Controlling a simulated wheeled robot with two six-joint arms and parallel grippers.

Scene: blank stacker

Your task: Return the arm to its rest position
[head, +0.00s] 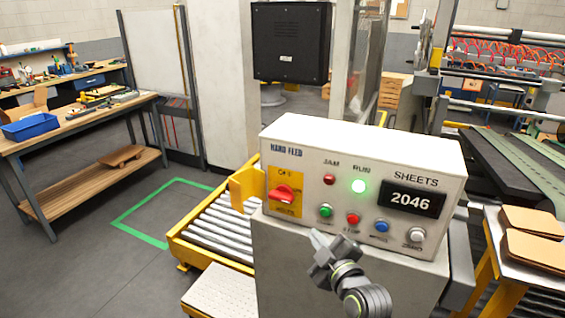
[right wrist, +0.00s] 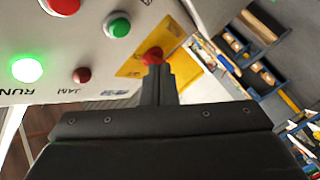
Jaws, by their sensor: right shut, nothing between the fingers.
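My right gripper (head: 317,237) is shut and empty, in front of the lower part of the white control box (head: 290,150). Its tip shows below the green button (head: 326,211). In the right wrist view the shut fingers (right wrist: 156,84) point up the picture, and their tips overlap the red rotary knob (right wrist: 152,56); I cannot tell whether they touch it. In the head view the knob (head: 285,195) on its yellow plate is clear of the gripper. The green RUN lamp (head: 359,186) is lit and the counter (head: 411,200) reads 2046. My left gripper is not in view.
A yellow-framed roller conveyor (head: 215,226) stands left of the box. A side table (head: 493,222) with brown sheets (head: 535,252) stands at right. A workbench (head: 70,128) with a blue bin (head: 30,127) is at far left. Green tape (head: 137,234) marks open floor.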

